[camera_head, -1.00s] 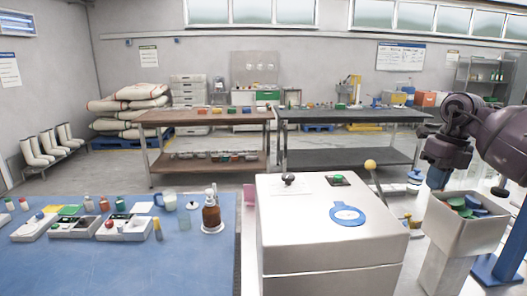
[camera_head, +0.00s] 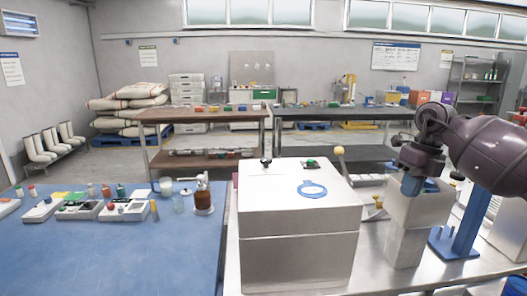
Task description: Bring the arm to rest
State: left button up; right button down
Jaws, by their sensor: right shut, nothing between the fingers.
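My right gripper (camera_head: 411,186) hangs from the dark purple arm that comes in from the right. Its blue fingers point down and are shut with nothing between them. In the picture they overlap the upper left of a pale open bin (camera_head: 425,210) on a stand; I cannot tell whether they touch it. The bin's contents are mostly hidden by the gripper and wrist. The white box-shaped machine (camera_head: 294,219) stands left of the gripper, with a blue ring (camera_head: 313,189), a black knob and a green button on top. My left gripper is not in view.
A yellow-knobbed lever (camera_head: 339,151) rises behind the machine's right side. A blue stand (camera_head: 462,232) is right of the bin. The blue table (camera_head: 130,245) at left holds scales, jars and a brown grinder-like bottle (camera_head: 203,196); its front is clear.

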jog(key=s+a+f+m+t+y, duration=0.2)
jog(key=s+a+f+y, duration=0.2)
jog(key=f+y, duration=0.3)
jog(key=s+a+f+m+t+y, duration=0.15)
jog(key=s+a+f+y, duration=0.3)
jog(key=f, duration=0.55)
jog(key=s+d+f+m+t+h, duration=0.2)
jog(key=s+d+f+m+h, duration=0.4)
jog(key=s+m, duration=0.3)
jog(key=s+d+f+m+t+h, duration=0.3)
jog(key=s+d+f+m, duration=0.3)
jog(key=s+d+m, duration=0.25)
jog(key=s+d+f+m+t+h, duration=0.2)
jog(key=s+d+f+m+h, duration=0.35)
jog(key=s+m, duration=0.3)
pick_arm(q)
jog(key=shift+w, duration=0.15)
pick_arm(e)
jog(key=a+f+m, duration=0.2)
jog(key=a+m, duration=0.2)
jog(key=a, duration=0.5)
jog(key=a+f+m+t, duration=0.1)
jog(key=a+f+m, duration=0.2)
jog(key=a, duration=0.6)
jog(key=shift+s+f+m+y, duration=0.15)
jog(key=shift+s+m+y, duration=0.25)
jog(key=shift+m, duration=0.55)
